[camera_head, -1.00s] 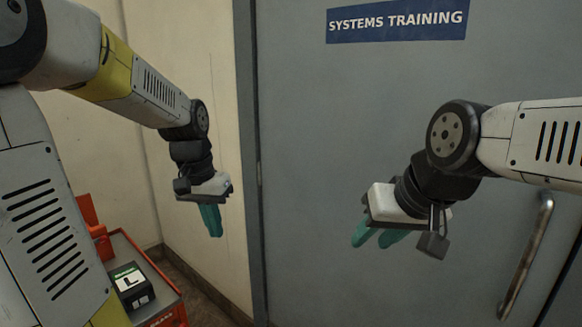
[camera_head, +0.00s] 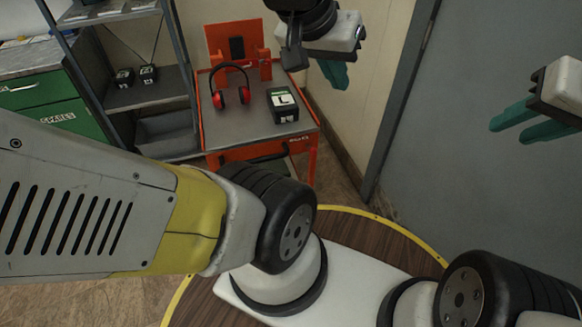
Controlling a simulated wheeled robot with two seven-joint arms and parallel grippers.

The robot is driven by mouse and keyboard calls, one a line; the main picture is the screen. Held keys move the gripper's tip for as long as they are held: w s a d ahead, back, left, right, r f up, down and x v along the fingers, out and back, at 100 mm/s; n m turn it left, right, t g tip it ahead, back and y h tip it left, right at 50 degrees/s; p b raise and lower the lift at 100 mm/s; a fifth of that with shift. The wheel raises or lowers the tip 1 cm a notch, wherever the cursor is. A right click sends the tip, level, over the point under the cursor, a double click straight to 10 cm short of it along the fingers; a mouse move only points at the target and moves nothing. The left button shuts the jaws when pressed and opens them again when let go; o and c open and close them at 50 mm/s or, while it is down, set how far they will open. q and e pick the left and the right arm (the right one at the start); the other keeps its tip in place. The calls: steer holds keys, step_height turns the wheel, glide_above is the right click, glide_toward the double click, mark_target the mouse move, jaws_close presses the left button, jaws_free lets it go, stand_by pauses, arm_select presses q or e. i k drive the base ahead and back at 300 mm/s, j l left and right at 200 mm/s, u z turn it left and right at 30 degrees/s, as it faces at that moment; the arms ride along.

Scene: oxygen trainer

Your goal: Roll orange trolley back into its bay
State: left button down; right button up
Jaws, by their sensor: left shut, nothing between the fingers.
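The orange trolley (camera_head: 313,131) stands by the cream wall, at the upper middle of the head view. My right gripper (camera_head: 516,124) is open and empty, in front of the grey door. My left arm hides the floor at lower left. I cannot make out a marked bay.
A grey shelf unit (camera_head: 150,95) with small black devices stands close left of the trolley. A green drawer cabinet (camera_head: 45,102) is further left. The grey door (camera_head: 480,60) is at right. Some bare floor (camera_head: 345,187) shows between trolley and door.

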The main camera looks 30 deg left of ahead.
mark_target(249, 133)
steer(key=k+j+u, duration=0.1)
steer(key=k+u, duration=0.35)
steer(key=k+j+u, duration=0.15)
steer(key=u, duration=0.35)
steer(key=k, duration=0.05)
